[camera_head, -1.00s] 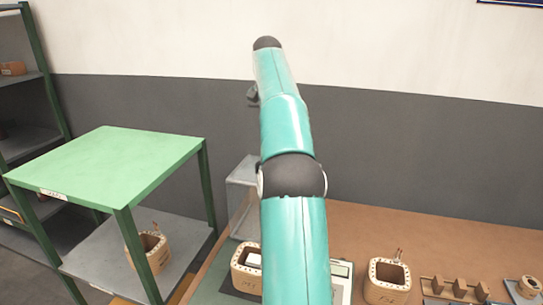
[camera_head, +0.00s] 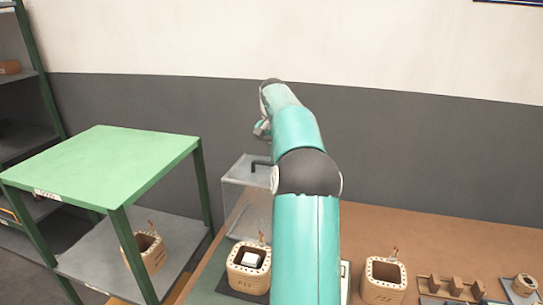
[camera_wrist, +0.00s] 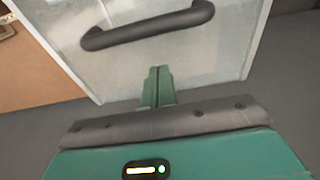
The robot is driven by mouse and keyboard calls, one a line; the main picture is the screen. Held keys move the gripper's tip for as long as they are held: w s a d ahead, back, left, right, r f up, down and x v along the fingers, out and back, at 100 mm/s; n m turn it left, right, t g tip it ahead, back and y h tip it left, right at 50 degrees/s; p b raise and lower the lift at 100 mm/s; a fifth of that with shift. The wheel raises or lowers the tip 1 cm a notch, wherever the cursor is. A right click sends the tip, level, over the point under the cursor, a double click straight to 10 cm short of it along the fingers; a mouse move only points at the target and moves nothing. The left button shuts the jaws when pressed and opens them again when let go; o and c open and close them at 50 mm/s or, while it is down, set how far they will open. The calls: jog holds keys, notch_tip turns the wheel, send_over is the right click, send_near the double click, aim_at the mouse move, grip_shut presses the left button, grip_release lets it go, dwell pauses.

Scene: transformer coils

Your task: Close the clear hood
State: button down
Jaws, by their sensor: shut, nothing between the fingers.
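The clear hood (camera_head: 245,200) stands raised behind a coil on the bench, left of my arm in the head view. Its dark handle (camera_head: 262,163) shows at the top beside my arm. In the wrist view the clear panel of the hood (camera_wrist: 180,65) fills the upper middle, with the black bar handle (camera_wrist: 148,27) across it. My gripper (camera_wrist: 157,75) is shut and empty. Its green fingers point at the panel below the handle in that view; I cannot tell whether they touch it. In the head view the fingers are hidden or too small to make out.
A tan coil (camera_head: 248,268) with a white block inside sits in front of the hood. Another coil (camera_head: 384,281) and small wooden parts (camera_head: 455,286) lie on the bench to the right. A green-topped shelf (camera_head: 100,165) stands close at the left.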

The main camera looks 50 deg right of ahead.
jog(key=shift+s+a+r, duration=0.3)
jog(key=shift+a+r, duration=0.1)
jog(key=shift+a, duration=0.25)
jog(key=shift+s+a+r, duration=0.3)
jog(key=shift+a+r, duration=0.1)
jog(key=shift+a, duration=0.2)
jog(key=shift+a+f, duration=0.1)
jog(key=shift+a, duration=0.2)
jog(key=shift+s+a, duration=0.15)
